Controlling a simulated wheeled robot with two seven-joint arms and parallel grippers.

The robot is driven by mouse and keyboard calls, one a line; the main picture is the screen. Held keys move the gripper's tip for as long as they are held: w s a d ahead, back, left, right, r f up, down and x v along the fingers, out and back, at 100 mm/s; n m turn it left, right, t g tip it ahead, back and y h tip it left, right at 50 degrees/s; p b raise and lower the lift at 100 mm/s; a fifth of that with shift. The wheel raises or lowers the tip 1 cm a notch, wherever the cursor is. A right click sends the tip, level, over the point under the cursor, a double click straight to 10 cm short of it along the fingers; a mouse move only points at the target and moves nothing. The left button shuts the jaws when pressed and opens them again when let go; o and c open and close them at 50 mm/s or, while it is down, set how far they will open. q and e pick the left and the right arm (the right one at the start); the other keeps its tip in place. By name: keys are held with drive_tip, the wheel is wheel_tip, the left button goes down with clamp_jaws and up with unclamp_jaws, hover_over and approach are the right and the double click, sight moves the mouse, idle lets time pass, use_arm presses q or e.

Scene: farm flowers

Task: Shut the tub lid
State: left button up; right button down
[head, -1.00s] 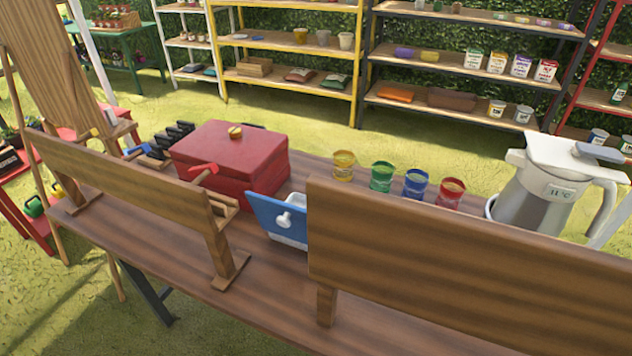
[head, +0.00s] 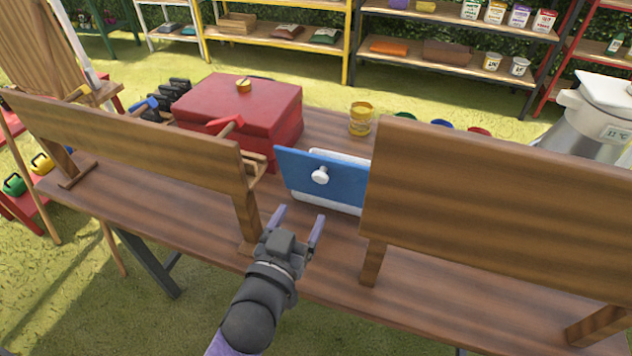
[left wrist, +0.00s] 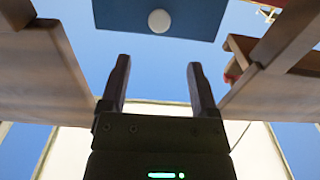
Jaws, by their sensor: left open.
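The tub's blue lid (head: 335,182) with a white knob (head: 320,176) stands tilted up on its edge, facing me, on the wooden table. The white tub (head: 345,158) shows only in part behind the lid; the right board hides some of it. My left gripper (head: 297,220) is open and empty, in front of and below the lid, apart from it. In the left wrist view the gripper (left wrist: 158,85) is open, and the lid (left wrist: 190,15) with its knob (left wrist: 158,21) is ahead of the fingers. My right gripper is not in view.
A wooden board on legs (head: 130,140) stands left of the lid and a larger one (head: 490,205) stands right, leaving a gap between them. A red box (head: 245,110) and a yellow jar (head: 361,118) are behind.

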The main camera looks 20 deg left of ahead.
sight(320, 180)
use_arm(q)
drive_tip(key=w, duration=0.4)
drive_tip(key=w+b, duration=0.1)
drive_tip(key=w, duration=0.3)
drive_tip(key=shift+w+d+f+b, duration=0.1)
drive_tip(key=shift+w+d+b, duration=0.1)
drive_tip(key=shift+w+b, duration=0.15)
drive_tip(key=shift+w, duration=0.4)
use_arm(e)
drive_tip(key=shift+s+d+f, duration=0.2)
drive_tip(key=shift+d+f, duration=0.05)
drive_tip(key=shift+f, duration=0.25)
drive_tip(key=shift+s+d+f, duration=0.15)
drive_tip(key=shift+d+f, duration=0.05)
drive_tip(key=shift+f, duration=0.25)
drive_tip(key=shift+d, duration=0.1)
use_arm(q)
drive_tip(key=c, duration=0.9)
clamp_jaws()
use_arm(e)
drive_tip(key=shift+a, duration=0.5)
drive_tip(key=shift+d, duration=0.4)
